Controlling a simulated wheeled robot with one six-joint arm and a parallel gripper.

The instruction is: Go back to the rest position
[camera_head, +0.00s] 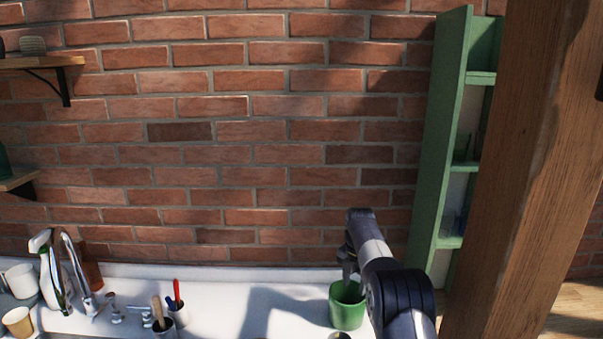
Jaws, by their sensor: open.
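My arm reaches up from the bottom right of the head view, and my gripper (345,264) points down at the green cup (347,312). The cup stands on the white counter (250,304). My gripper's fingertips are at or just over the cup's rim. I cannot tell whether they touch it or reach inside. The fingers are small and partly hidden by my wrist, and nothing is visibly held.
A thick wooden post (520,170) and a green shelf (438,150) stand right of my arm. A faucet (75,265), a spray bottle (48,268), cups and a tool holder (178,312) are at left. A brick wall (230,130) closes the back.

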